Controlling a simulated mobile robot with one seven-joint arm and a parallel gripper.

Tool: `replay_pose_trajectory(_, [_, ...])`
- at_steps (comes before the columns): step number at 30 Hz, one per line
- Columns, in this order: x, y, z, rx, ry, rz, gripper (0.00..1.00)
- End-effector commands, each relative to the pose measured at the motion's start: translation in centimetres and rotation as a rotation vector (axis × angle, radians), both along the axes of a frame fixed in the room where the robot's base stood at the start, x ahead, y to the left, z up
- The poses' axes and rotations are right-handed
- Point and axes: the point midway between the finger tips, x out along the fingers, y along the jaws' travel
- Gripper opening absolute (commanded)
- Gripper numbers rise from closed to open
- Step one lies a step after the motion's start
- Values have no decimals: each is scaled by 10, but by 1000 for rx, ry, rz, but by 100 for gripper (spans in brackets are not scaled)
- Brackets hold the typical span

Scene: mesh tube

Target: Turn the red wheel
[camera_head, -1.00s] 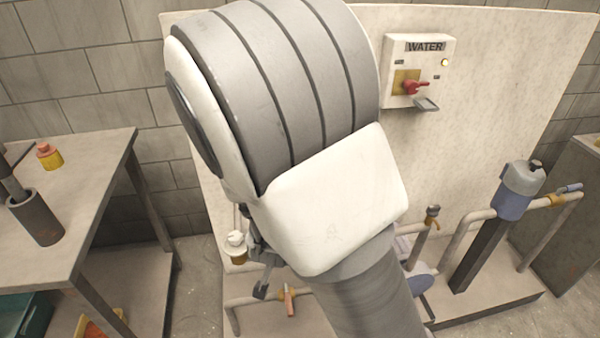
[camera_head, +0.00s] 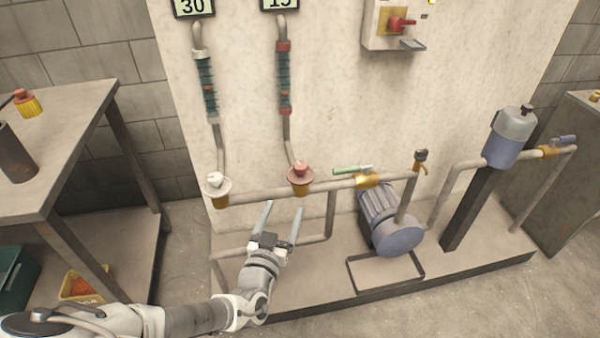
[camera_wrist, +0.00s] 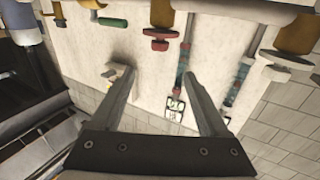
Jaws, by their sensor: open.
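The red wheel (camera_head: 300,170) sits on a brass valve at the foot of the right-hand gauge pipe, on the horizontal pipe. Its colour is a faded red. My gripper (camera_head: 283,205) is open and empty, below and slightly left of the wheel in the head view, with its fingers pointing up toward the pipe. In the wrist view the red wheel (camera_wrist: 160,38) shows at the top, beyond the open fingertips (camera_wrist: 158,75). The wheel appears apart from both fingers.
A white wheel (camera_head: 217,182) sits left of the red one. A green-handled valve (camera_head: 352,170) and a blue-grey pump (camera_head: 385,220) are to the right. A control box (camera_head: 392,25) with a red switch is above. A metal table (camera_head: 75,125) stands at the left.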

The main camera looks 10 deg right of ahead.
Motion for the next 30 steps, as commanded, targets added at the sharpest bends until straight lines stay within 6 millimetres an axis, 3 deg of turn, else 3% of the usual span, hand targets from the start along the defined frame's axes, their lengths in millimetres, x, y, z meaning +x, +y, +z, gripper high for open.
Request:
replay_pose_trajectory(5, [22, -12, -1, 0, -1, -5, 78])
replay_pose_trajectory(21, [125, -62, -2, 1, 2, -5, 78])
replay_pose_trajectory(30, [152, -74, -1, 2, 2, -2, 78])
